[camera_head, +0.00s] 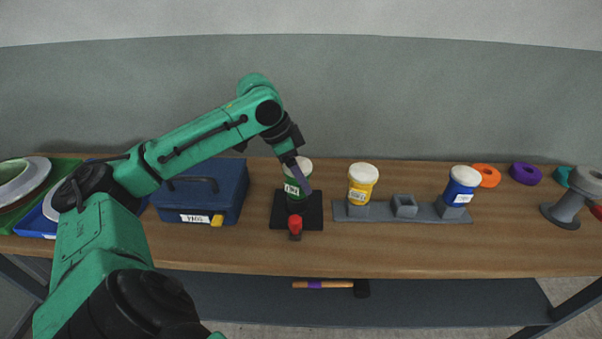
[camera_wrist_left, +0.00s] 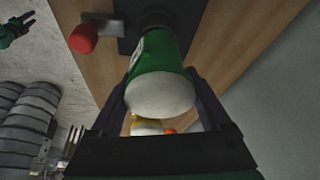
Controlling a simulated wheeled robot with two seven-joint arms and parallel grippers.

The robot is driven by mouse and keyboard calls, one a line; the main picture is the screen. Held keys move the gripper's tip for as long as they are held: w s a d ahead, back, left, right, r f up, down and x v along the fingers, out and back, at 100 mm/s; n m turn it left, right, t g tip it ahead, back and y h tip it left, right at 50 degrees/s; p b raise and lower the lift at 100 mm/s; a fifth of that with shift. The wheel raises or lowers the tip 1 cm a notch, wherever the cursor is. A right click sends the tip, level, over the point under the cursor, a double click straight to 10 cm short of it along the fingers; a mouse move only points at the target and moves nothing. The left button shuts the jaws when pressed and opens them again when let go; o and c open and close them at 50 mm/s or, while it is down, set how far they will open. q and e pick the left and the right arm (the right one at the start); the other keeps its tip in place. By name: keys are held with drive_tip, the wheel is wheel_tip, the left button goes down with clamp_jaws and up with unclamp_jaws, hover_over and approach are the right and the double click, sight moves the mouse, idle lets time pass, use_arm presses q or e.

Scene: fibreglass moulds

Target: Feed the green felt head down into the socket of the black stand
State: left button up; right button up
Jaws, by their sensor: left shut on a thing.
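The green felt head (camera_head: 293,186), with a white round end and a white label, stands about upright at the black stand (camera_head: 312,216). My left gripper (camera_head: 299,172) is shut on it, with one finger on each side. In the left wrist view the white end of the green felt head (camera_wrist_left: 160,94) faces the camera between the fingers of my left gripper (camera_wrist_left: 161,100). The far end of the head meets the black stand (camera_wrist_left: 186,17); its socket is hidden, so I cannot tell how deep the head sits. A red knob (camera_head: 295,222) is at the stand's front.
A grey rack (camera_head: 424,213) to the right holds a yellow head (camera_head: 361,184) and a blue head (camera_head: 460,187), with an empty socket (camera_head: 404,205) between them. A blue box (camera_head: 208,190) is left of the stand. A grey flanged part (camera_head: 569,207) stands far right.

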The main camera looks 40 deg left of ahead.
use_arm(q)
drive_tip(key=o, duration=1.6)
drive_tip(key=shift+c, duration=0.2)
drive_tip(key=shift+s+a+r, duration=0.1)
drive_tip(key=shift+a+r, duration=0.05)
drive_tip(key=shift+r, duration=0.25)
drive_tip(key=p+v, duration=0.2)
drive_tip(key=v, duration=1.1)
drive_tip(key=shift+s+r, duration=0.2)
drive_tip(key=shift+r, duration=0.1)
